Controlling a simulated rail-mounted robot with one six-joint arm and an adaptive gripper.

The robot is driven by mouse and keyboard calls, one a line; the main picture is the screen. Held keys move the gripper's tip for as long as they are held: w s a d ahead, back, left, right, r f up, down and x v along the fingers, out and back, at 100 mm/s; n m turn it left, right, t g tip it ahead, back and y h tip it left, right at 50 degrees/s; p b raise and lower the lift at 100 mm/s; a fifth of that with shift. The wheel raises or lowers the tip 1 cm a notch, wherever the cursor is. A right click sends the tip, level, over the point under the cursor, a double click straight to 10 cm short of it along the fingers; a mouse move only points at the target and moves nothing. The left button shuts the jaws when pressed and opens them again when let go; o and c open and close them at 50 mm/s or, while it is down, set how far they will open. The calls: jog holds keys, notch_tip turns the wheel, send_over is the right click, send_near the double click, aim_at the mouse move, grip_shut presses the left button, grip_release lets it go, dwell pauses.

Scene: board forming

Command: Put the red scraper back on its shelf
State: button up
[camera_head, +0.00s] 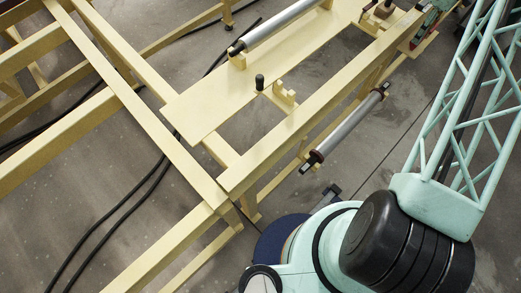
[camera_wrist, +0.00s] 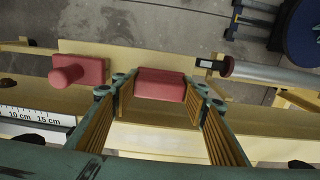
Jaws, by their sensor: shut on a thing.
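A red block-shaped part, which I take to be the red scraper (camera_wrist: 161,78), shows between my fingertips in the wrist view. My gripper (camera_wrist: 160,92) is shut on it, with one finger at each side. The rest of its shape is hidden, so I cannot tell whether it touches the pale wooden ledge (camera_wrist: 150,137) around it. In the head view, red and green parts (camera_head: 424,24) show small at the top right edge, too small to tell apart.
A second red piece with a round knob (camera_wrist: 78,72) stands just left of my gripper, near a ruler (camera_wrist: 35,115). A grey roller (camera_wrist: 270,72) lies close on the right; it also shows in the head view (camera_head: 345,125). Pale yellow frame beams (camera_head: 150,120) and black cables (camera_head: 120,205) lie left.

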jog(key=shift+f, duration=0.3)
dwell(0.4)
jog(key=o, duration=1)
jog(key=shift+c, duration=0.2)
jog(key=shift+o, duration=0.3)
jog(key=shift+o, duration=1.2)
jog(key=shift+r, duration=0.1)
jog(key=shift+r, duration=5.9)
jog(key=shift+r, duration=0.1)
